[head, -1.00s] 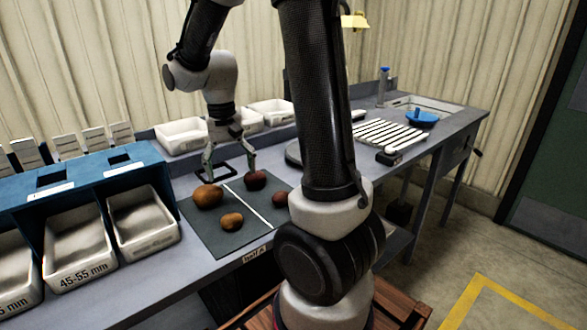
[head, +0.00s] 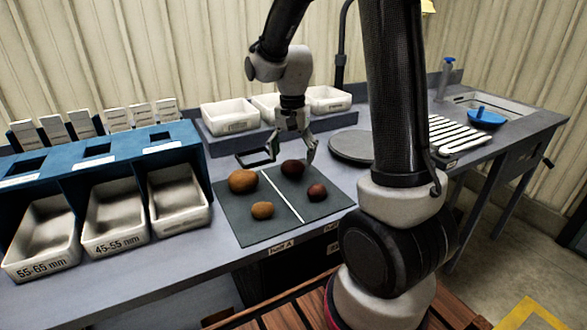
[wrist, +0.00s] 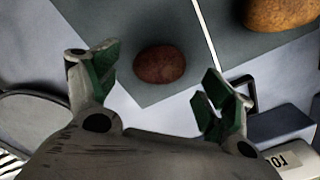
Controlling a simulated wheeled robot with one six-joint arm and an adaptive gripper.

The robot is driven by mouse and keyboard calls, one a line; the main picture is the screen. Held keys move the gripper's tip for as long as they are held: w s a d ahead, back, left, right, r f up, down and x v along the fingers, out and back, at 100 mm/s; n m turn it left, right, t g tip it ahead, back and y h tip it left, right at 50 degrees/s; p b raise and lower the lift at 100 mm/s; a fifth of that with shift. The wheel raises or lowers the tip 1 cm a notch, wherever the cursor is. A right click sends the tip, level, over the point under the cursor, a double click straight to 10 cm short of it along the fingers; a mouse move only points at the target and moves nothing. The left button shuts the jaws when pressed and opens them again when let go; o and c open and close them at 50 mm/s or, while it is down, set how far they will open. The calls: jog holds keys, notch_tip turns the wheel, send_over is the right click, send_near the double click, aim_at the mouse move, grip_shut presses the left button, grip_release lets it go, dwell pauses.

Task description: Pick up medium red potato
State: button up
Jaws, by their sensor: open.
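Two red potatoes lie on the right half of a dark grey mat (head: 248,224). The larger, dark red one (head: 293,169) is near the back edge, beside the white dividing line. The smaller one (head: 317,191) lies in front and to the right. My gripper (head: 291,156) points down with its fingers spread, above the back red potato. In the wrist view a red potato (wrist: 159,64) shows whole, just beyond the open fingertips (wrist: 160,80) and roughly centred between them. No contact shows.
A large brown potato (head: 243,181) and a smaller one (head: 262,210) lie on the mat's left half. A dark square frame (wrist: 243,88) is near one finger. White trays (head: 230,117) stand behind, a round turntable (head: 352,146) to the right, labelled bins (head: 115,226) to the left.

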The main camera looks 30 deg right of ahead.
aim_at(293, 161)
notch_tip(293, 161, down, 4)
jog(key=shift+r, duration=0.1)
jog(key=shift+c, duration=0.2)
jog(key=c, duration=1.1)
